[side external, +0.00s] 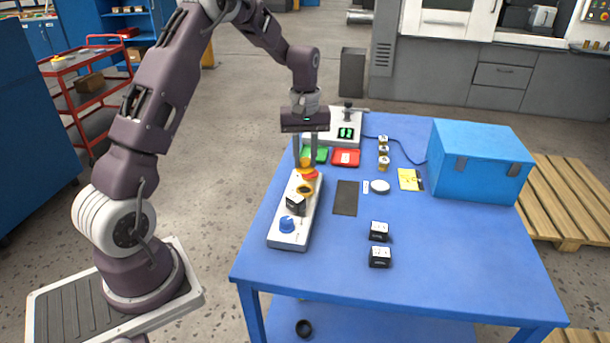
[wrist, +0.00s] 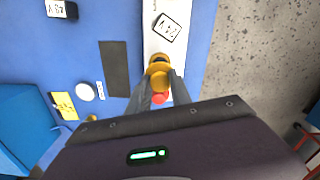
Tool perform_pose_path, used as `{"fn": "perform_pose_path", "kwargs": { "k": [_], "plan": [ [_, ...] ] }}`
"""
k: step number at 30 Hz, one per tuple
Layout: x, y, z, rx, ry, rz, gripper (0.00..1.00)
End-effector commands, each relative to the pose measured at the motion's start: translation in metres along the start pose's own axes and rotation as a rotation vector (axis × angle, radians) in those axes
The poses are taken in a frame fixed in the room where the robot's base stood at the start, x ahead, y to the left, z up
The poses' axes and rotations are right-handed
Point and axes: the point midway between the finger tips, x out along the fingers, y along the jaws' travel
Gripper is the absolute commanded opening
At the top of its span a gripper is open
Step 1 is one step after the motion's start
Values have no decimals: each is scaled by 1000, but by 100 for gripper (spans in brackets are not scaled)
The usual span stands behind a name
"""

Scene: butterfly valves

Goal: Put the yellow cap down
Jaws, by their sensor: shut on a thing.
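The yellow cap (side external: 305,161) is between the two fingers of my gripper (side external: 306,166), which is shut on it above the far part of a long white panel (side external: 289,238). In the wrist view the cap (wrist: 159,82) shows between the fingertips. A red button (side external: 310,174) lies close by the cap, and a yellow ring with a dark centre (side external: 304,189) sits on the panel just nearer. I cannot tell whether the cap touches anything below it.
The panel also bears a black-and-white block (side external: 296,202) and a blue knob (side external: 287,224). Green (side external: 318,155) and red (side external: 346,158) trays lie behind. A dark mat (side external: 345,198) lies right of the panel. A blue box (side external: 478,165) stands at right. The table's front right is clear.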

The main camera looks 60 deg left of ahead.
Motion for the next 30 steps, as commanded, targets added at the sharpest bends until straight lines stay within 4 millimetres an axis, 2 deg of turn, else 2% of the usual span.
{"fn": "perform_pose_path", "kwargs": {
  "k": [3, 5, 8, 12, 16, 21, 30],
  "plan": [
    [-23, 2, 0, 1, 2, 2, 0],
    [-28, 8, 1, 2, 0, 2, 0],
    [-24, 35, 6, 4, -2, 0, 0],
    [-9, 78, 18, 3, -2, -1, 0],
    [4, 103, 28, 2, -2, -2, 0],
    [45, 106, 29, -2, -3, -3, 0],
    [92, 106, 30, -1, -4, -3, 0]
  ]
}}
